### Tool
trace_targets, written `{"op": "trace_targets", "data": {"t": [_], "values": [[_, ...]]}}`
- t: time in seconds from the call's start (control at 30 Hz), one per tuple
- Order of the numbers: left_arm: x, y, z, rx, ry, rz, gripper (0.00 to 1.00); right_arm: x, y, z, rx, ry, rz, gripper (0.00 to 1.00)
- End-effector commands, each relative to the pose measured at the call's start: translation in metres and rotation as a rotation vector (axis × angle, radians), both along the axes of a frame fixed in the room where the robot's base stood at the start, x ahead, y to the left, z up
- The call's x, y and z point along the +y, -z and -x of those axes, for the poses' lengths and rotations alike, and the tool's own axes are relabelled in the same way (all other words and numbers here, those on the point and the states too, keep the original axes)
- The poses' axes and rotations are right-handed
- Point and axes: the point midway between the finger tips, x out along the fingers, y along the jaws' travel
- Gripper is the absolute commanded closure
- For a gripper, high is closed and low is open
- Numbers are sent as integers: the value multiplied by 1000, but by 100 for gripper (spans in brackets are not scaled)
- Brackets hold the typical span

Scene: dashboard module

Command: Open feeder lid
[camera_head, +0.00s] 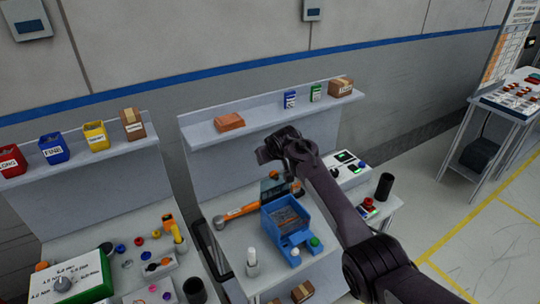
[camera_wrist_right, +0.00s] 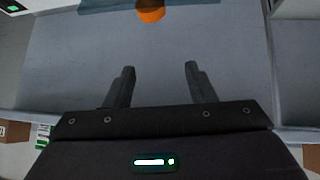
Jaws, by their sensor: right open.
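In the head view my right arm reaches above and behind the feeder. My left gripper is not in view.
An orange-handled hammer (camera_head: 238,212) lies left of the feeder, and a white bottle (camera_head: 252,262) stands in front-left. A shelf (camera_head: 262,115) with boxes runs behind. A black cylinder (camera_head: 384,187) and a panel with buttons (camera_head: 346,172) are on the right.

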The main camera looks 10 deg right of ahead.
Motion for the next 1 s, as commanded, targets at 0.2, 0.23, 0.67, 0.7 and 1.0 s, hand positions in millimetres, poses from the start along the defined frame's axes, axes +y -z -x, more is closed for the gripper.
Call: {"op": "trace_targets", "data": {"t": [0.2,0.23,0.67,0.7,1.0], "values": [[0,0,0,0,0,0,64,0,1,0,0,0,0,50],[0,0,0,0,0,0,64,0,1,0,0,1,-1,50],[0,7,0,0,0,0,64,-1,-10,11,-2,0,-2,50],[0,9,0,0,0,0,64,-2,-13,14,-3,0,-1,50],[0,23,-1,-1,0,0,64,-5,-42,41,-3,0,-2,50]]}}
